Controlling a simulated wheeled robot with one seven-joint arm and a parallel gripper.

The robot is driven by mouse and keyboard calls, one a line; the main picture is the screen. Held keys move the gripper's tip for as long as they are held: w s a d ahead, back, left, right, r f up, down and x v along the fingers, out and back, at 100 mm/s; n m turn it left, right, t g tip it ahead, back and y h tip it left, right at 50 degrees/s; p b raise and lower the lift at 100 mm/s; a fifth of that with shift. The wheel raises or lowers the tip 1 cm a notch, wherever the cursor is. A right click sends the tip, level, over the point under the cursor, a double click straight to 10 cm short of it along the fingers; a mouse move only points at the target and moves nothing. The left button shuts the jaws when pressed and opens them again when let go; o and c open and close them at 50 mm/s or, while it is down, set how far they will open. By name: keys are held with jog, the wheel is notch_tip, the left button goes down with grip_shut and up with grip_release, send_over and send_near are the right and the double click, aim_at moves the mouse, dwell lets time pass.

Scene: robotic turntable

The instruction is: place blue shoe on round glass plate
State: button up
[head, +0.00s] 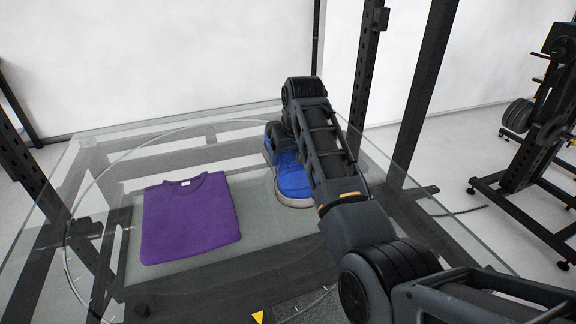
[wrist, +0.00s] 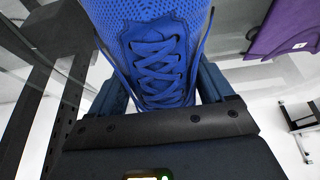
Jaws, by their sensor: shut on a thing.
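The blue shoe (head: 293,181) has a pale sole and is over the right part of the round glass plate (head: 258,215) in the head view. I cannot tell whether its sole touches the glass. My gripper (wrist: 162,88) is shut on the shoe, with a dark finger on each side of the laced upper. In the wrist view the laces and blue mesh of the shoe (wrist: 155,50) fill the top middle. In the head view my arm hides part of the shoe and most of the gripper.
A folded purple shirt (head: 190,217) lies on the left of the glass, apart from the shoe; it also shows in the wrist view (wrist: 285,30). Dark frame posts (head: 425,80) stand behind. A weight rack (head: 545,120) is at the far right.

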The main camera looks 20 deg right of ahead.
jog(key=shift+a+f+p, duration=0.1)
jog(key=shift+f+p, duration=0.25)
jog(key=shift+f, duration=1.65)
jog(key=o, duration=1.2)
jog(key=shift+f, duration=0.15)
jog(key=shift+c, duration=0.2)
jog(key=v, duration=1.2)
jog(key=shift+w, duration=0.1)
